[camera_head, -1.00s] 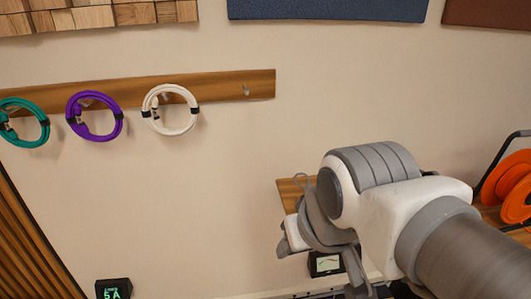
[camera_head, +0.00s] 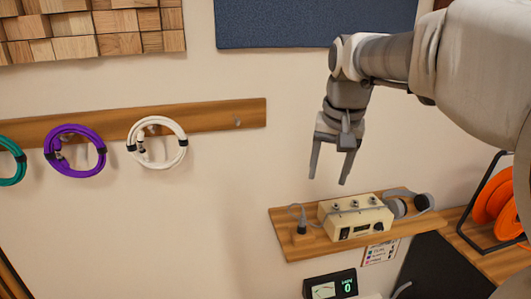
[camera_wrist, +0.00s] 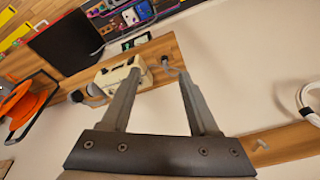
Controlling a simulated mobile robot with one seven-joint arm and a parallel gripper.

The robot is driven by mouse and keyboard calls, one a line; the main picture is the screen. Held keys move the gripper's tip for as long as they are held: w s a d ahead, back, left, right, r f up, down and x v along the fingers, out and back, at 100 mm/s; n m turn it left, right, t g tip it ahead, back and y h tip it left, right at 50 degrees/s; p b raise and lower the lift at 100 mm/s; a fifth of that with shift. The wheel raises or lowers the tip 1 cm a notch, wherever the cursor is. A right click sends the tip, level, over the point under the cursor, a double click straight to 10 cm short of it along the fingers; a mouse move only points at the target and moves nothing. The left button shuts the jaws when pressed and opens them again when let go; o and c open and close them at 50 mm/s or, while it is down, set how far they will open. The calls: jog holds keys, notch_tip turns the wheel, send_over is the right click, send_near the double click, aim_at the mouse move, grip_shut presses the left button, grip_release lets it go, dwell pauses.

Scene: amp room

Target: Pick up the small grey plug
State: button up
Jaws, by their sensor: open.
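The small grey plug (camera_head: 302,226) stands upright on the left end of a wooden wall shelf (camera_head: 290,251), with a thin grey cord at its top. In the wrist view the plug (camera_wrist: 166,62) shows small, beyond the gap between my fingers. My gripper (camera_head: 329,178) is open and empty. It points down, above the shelf and a little right of the plug, clear of it. Both fingers of my gripper (camera_wrist: 158,76) show apart in the wrist view.
A cream box with knobs (camera_head: 345,230) sits right of the plug, with grey headphones (camera_head: 410,204) beyond it. A meter display (camera_head: 331,287) is below the shelf. Coiled cables, including a white one (camera_head: 133,148), hang on a rail at left. An orange reel (camera_head: 492,198) stands at right.

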jog(key=w+f+m+g, duration=0.15)
jog(key=w+f, duration=0.25)
jog(key=w, duration=0.8)
jog(key=m+g, duration=0.1)
jog(key=m, duration=0.1)
send_over(303, 217)
notch_tip(303, 217, down, 6)
jog(key=f, duration=0.1)
notch_tip(303, 217, down, 11)
jog(key=shift+w+d+r+p, duration=0.1)
jog(key=shift+p, duration=0.5)
jog(key=shift+w+f+p, duration=0.2)
jog(key=shift+f+p, duration=0.55)
jog(key=shift+f, duration=2.5)
grip_shut()
